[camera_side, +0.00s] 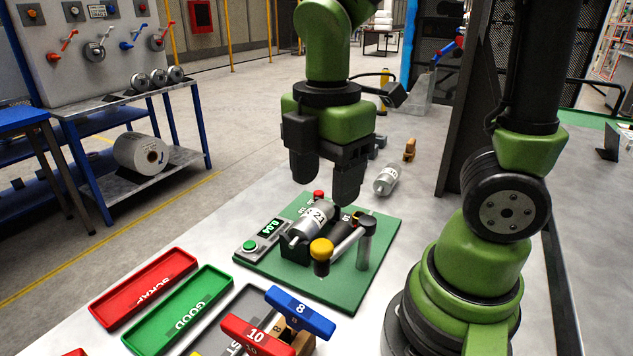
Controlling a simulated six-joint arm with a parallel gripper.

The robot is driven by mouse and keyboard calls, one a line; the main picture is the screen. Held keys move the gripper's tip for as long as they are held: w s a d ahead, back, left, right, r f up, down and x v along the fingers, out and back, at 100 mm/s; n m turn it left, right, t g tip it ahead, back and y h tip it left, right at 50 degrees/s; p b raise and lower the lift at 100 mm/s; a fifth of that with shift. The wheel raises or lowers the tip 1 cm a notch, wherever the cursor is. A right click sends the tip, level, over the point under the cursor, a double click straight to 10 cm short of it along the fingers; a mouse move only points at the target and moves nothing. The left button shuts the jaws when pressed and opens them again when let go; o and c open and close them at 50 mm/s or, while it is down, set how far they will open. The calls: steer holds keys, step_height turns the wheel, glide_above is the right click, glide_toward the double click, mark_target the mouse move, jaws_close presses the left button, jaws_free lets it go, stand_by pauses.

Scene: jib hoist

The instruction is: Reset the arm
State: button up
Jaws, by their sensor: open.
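My gripper (325,178) hangs pointing down above the back part of the green board (385,262). Its two dark fingers are apart with nothing between them. Below it, a silver cylinder marked 21 (312,222) lies tilted in a dark cradle on the board. The fingers appear clear of the cylinder.
A red SCRAP tray (112,313) and a green GOOD tray (150,340) lie at front left. Red (262,338) and blue (302,311) T-handled tools stand at the front. Another silver cylinder (386,180) lies behind the board. The right tabletop has some free room.

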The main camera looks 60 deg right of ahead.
steer(key=s+r+m+t+y, duration=0.1)
steer(key=s+r+m+t, duration=0.1)
steer(key=m, duration=0.7)
steer(key=s+r+m+t+y, duration=0.1)
steer(key=s+r+m+t, duration=0.1)
steer(key=r+m+t, duration=0.3)
steer(key=r+m, duration=0.1)
steer(key=m, duration=0.3)
steer(key=shift+m, duration=0.4)
